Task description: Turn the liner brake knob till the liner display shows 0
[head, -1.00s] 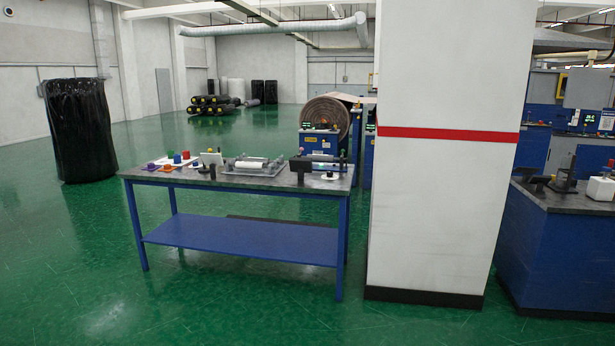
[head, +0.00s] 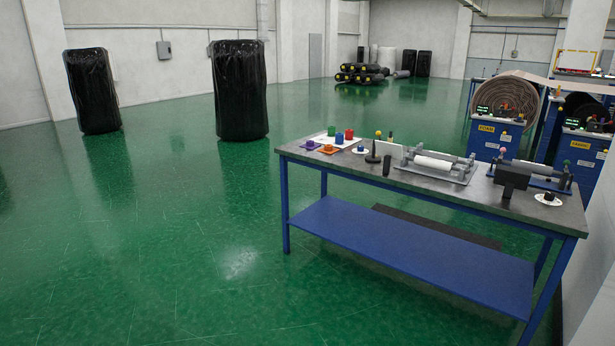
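Two blue machines stand behind the table at the right, a nearer one (head: 582,160) at the right edge and a farther one (head: 492,138). Each carries a yellow label and a small green-lit display, on the farther machine (head: 483,108) and on the nearer one (head: 572,122). The labels and digits are too small to read, so I cannot tell which is the liner display. I cannot make out the liner brake knob. A small dark knob on a white disc (head: 548,199) sits on the table's right end. Neither of my grippers is in view.
A blue-legged table (head: 410,240) with a lower shelf stands ahead right, holding several small items and a roller fixture (head: 436,165). A pale wall or pillar fills the right edge. Two black-wrapped rolls (head: 239,90) (head: 92,90) stand left. Green floor is clear in front and left.

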